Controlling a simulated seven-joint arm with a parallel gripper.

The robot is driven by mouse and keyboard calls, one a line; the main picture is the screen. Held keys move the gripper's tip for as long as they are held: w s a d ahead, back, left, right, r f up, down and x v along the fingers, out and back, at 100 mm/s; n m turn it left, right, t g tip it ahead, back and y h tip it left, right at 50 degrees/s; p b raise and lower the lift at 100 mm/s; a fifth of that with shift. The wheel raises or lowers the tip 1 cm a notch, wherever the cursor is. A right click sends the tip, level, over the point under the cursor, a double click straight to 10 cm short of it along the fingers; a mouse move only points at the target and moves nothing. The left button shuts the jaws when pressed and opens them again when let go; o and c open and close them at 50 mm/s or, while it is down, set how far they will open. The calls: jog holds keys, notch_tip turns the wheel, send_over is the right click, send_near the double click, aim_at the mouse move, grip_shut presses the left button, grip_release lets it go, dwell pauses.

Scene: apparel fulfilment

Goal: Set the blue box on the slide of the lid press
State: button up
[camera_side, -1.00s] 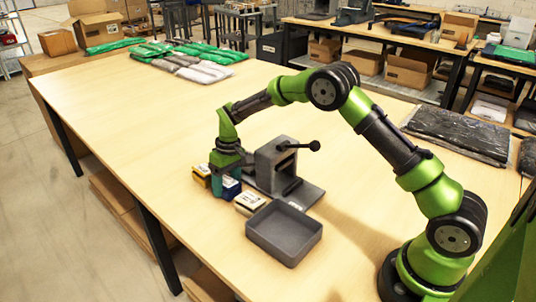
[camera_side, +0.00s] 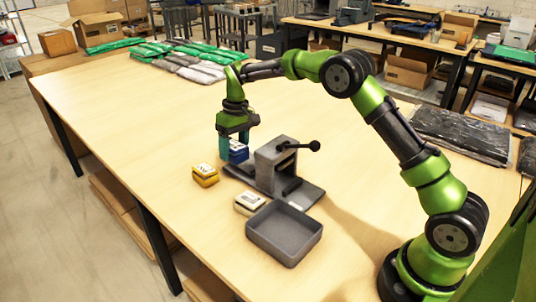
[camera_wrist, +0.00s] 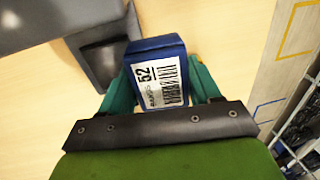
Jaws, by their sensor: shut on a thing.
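In the wrist view the blue box (camera_wrist: 160,50) shows a white barcode label marked 52, with a finger of my gripper (camera_wrist: 160,88) on each side. The grey lid press (camera_side: 275,166) stands on the table with its black lever pointing right. Its flat base reaches out behind and in front of the upright housing. In the wrist view part of the press (camera_wrist: 100,60) shows at upper left, apart from the box.
A yellow box (camera_side: 205,175) and a whitish box (camera_side: 249,203) sit on the table left of the press. An empty grey tray (camera_side: 284,232) lies in front. Green and grey packets (camera_side: 190,58) lie at the far end. The table's left side is clear.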

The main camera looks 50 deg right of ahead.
send_over(248, 162)
jog(key=shift+h, duration=0.4)
jog(key=shift+d+f, duration=0.15)
jog(key=shift+f, duration=3)
jog(key=o, duration=1.1)
jog(key=shift+o, duration=0.2)
notch_tip(248, 162, up, 17)
jog(key=d, duration=0.1)
jog(key=shift+d+f, duration=0.1)
